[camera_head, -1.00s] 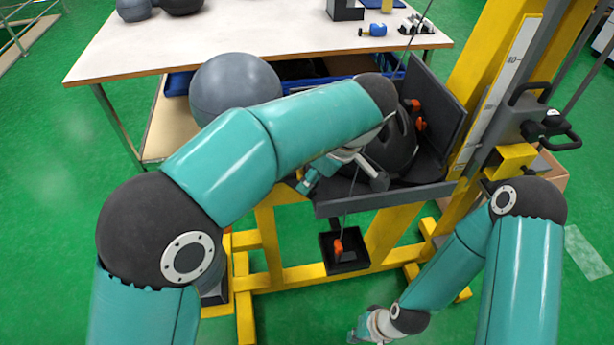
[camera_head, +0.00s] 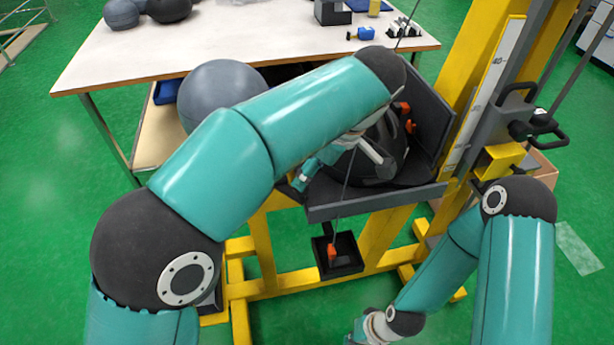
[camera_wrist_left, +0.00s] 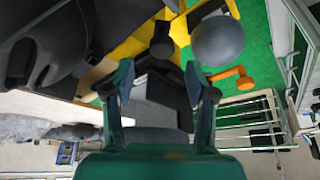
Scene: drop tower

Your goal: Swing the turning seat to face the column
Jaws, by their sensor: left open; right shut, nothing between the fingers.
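The dark grey turning seat (camera_head: 438,112), with a flat base and upright back plate, sits beside the yellow column (camera_head: 485,75) in the head view. A black rounded, helmet-like thing (camera_head: 385,155) with orange clips rests on it. My left gripper (camera_head: 305,177) is at the seat's front left edge, partly hidden by my own arm; contact cannot be told. In the left wrist view its two teal fingers (camera_wrist_left: 158,85) are apart with nothing held between them. My right gripper (camera_head: 358,338) is low at the bottom edge, partly cut off, shut and empty, away from the seat.
A white-topped table (camera_head: 250,42) stands behind. A grey ball (camera_head: 222,90) is left of the seat. A small black tray (camera_head: 338,258) with an orange part hangs below it. A black handle (camera_head: 520,95) sticks out by the column. Green floor is clear at the left.

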